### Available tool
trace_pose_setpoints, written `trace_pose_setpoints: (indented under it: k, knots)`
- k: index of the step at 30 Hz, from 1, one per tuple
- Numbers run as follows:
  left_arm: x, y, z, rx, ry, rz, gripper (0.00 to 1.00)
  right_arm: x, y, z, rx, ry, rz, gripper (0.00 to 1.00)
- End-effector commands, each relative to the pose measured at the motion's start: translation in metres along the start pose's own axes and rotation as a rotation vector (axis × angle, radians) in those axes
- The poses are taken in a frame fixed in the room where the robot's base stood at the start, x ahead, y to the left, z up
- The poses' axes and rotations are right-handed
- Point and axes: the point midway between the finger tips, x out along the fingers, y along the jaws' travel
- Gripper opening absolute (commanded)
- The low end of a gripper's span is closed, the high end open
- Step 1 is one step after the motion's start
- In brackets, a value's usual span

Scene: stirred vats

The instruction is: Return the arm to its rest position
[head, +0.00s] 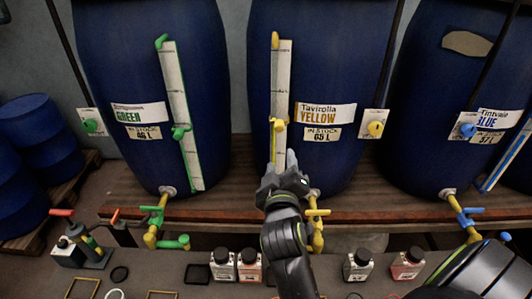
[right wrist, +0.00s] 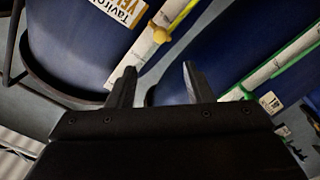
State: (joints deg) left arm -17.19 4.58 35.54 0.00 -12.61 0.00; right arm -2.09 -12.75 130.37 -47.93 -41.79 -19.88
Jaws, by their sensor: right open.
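My right gripper (head: 281,163) is raised in front of the middle blue vat (head: 345,60), near the lower end of its yellow-trimmed level gauge (head: 284,85). In the right wrist view the right gripper (right wrist: 157,76) has its two dark fingers apart, with nothing between them. The yellow gauge slider (right wrist: 160,36) shows beyond the fingertips, apart from them. My right arm (head: 288,245) reaches up from the bottom of the head view and hides part of the middle vat's yellow tap (head: 317,212). My left gripper is not in view.
A green-labelled vat (head: 120,70) stands left and a blue-labelled vat (head: 425,120) right, on a wooden shelf (head: 365,200). Green (head: 155,220) and blue-handled (head: 466,222) taps jut forward. Several small bottles (head: 223,265) stand on the grey counter (head: 190,255) below.

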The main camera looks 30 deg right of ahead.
Motion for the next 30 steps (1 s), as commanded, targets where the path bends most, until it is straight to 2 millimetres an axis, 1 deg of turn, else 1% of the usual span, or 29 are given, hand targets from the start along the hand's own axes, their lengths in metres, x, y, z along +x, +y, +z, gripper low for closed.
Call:
trace_pose_setpoints:
  k: [5, 7, 8, 11, 14, 15, 17, 18, 20, 21, 23, 24, 26, 27, 28, 30]
  knots:
    - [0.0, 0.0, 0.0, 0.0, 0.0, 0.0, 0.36, 0.0, 0.0, 0.0, 0.0, 0.0, 0.0, 0.46]
    - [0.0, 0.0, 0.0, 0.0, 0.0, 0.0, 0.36, -0.001, -0.001, 0.005, 0.005, -0.01, -0.01, 0.46]
    - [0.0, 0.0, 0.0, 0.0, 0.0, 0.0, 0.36, -0.002, -0.003, 0.01, 0.01, -0.021, -0.02, 0.46]
    - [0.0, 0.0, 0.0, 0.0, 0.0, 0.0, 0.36, -0.011, -0.012, 0.043, 0.051, -0.103, -0.094, 0.46]
    - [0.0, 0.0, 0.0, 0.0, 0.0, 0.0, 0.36, -0.034, -0.028, 0.098, 0.119, -0.255, -0.226, 0.46]
    - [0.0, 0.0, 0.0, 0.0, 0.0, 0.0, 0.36, -0.048, -0.035, 0.12, 0.149, -0.327, -0.287, 0.46]
    - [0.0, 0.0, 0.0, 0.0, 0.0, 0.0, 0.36, -0.07, -0.043, 0.151, 0.187, -0.433, -0.373, 0.46]
    - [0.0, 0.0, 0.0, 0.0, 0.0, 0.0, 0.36, -0.086, -0.048, 0.168, 0.207, -0.5, -0.425, 0.46]
    - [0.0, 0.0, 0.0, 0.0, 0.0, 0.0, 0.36, -0.11, -0.052, 0.19, 0.229, -0.595, -0.496, 0.46]
    - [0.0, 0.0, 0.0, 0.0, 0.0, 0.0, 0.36, -0.126, -0.055, 0.203, 0.241, -0.655, -0.54, 0.46]
    - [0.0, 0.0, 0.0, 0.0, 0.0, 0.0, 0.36, -0.149, -0.057, 0.22, 0.253, -0.742, -0.6, 0.46]
    - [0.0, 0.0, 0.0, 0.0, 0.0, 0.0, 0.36, -0.165, -0.057, 0.229, 0.259, -0.797, -0.638, 0.46]
    - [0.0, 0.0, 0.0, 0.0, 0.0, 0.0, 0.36, -0.189, -0.057, 0.242, 0.264, -0.879, -0.693, 0.46]
    - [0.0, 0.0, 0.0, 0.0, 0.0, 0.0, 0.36, -0.205, -0.055, 0.25, 0.264, -0.933, -0.727, 0.46]
    - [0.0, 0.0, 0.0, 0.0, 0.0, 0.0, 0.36, -0.217, -0.054, 0.255, 0.263, -0.974, -0.753, 0.46]
    - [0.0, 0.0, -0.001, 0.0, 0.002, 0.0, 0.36, -0.208, -0.07, 0.265, 0.268, -0.977, -0.754, 0.46]
